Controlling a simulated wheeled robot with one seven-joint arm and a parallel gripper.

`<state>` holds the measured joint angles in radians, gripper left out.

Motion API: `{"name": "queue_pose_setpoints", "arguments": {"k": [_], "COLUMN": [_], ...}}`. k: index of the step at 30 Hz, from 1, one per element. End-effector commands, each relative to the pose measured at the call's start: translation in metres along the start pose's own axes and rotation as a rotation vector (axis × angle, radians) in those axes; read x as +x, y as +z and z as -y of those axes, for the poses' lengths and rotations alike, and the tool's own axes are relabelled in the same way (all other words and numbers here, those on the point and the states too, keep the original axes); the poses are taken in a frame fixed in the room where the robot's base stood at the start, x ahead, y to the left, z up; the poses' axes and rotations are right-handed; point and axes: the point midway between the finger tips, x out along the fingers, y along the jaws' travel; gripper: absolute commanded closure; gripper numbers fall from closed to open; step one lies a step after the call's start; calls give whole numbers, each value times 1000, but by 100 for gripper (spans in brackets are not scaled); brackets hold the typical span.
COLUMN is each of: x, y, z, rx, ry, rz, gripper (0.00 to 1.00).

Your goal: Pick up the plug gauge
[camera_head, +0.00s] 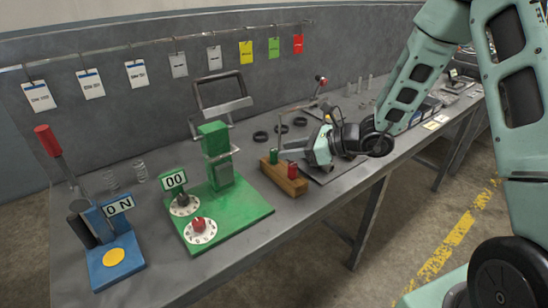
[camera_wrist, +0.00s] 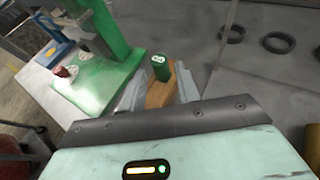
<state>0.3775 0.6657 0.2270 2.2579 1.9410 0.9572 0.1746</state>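The plug gauge appears to be the piece with a green cylinder (camera_head: 273,157) and a red cylinder (camera_head: 292,171) standing on a wooden block (camera_head: 280,179) on the bench. In the wrist view the green cylinder (camera_wrist: 160,68), with light marks on top, stands upright on the wooden block (camera_wrist: 162,93). My gripper (camera_head: 300,150) is close behind and right of the block. In the wrist view its fingers (camera_wrist: 160,85) are spread on either side of the block, with a gap visible. The red cylinder is hidden there. I cannot tell whether either finger touches the block.
A green fixture (camera_head: 226,208) with dials stands left of the block. A blue base with a red-handled lever (camera_head: 115,262) is farther left. Black rings (camera_head: 261,136) lie behind the block. Tags hang along the wall. The bench's front edge (camera_head: 262,236) is close.

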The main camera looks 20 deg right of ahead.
Motion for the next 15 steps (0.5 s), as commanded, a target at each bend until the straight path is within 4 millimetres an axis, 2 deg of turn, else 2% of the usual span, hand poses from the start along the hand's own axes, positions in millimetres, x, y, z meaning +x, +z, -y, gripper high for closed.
{"name": "queue_pose_setpoints", "arguments": {"k": [3, 6, 14, 15], "x": [18, 26, 28, 28], "y": [-1, -1, -1, -1], "z": [-1, -1, -1, -1], "rx": [0, 0, 0, 0], "ry": [3, 2, 0, 0], "rz": [0, -1, -1, -1], "gripper": [68, 68, 68, 76]}}
